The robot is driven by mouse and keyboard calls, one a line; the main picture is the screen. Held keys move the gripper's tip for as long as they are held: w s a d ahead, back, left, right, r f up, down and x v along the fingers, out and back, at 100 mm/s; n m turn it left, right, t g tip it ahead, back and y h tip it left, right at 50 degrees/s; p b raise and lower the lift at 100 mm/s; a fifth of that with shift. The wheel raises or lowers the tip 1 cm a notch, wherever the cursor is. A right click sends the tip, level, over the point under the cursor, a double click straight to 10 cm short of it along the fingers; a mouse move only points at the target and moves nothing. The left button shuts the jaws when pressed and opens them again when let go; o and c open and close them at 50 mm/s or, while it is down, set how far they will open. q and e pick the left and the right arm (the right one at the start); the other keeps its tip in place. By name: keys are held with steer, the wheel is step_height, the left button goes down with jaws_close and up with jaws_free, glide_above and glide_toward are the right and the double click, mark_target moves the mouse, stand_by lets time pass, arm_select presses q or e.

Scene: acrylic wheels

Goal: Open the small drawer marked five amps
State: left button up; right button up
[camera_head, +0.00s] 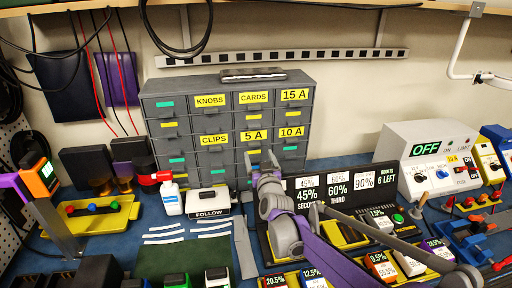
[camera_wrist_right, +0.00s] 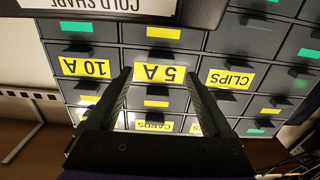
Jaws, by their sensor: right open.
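The grey drawer cabinet (camera_head: 218,80) stands at the back of the bench. Its small drawer marked 5 A (camera_head: 254,135) is in the third column, below CARDS and left of 10 A, and looks shut. My right gripper (camera_head: 261,160) is open and empty, in front of the cabinet and just below the 5 A label in the head view. In the right wrist view, which shows the labels upside down, the 5 A drawer (camera_wrist_right: 158,74) lies between the two spread fingers (camera_wrist_right: 158,88). I see no contact with it. My left gripper is not in view.
A dark flat object (camera_head: 252,75) lies on top of the cabinet. A white bottle (camera_head: 170,198) and a FOLLOW box (camera_head: 208,201) stand in front of it. Percent-marked signs (camera_head: 338,186) stand close to my right arm. A white OFF unit (camera_head: 428,155) is at right.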

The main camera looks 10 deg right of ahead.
mark_target(255, 146)
steer(key=shift+w+p, duration=0.3)
steer(key=shift+w, duration=2.4)
jaws_close()
steer(key=shift+s, duration=0.1)
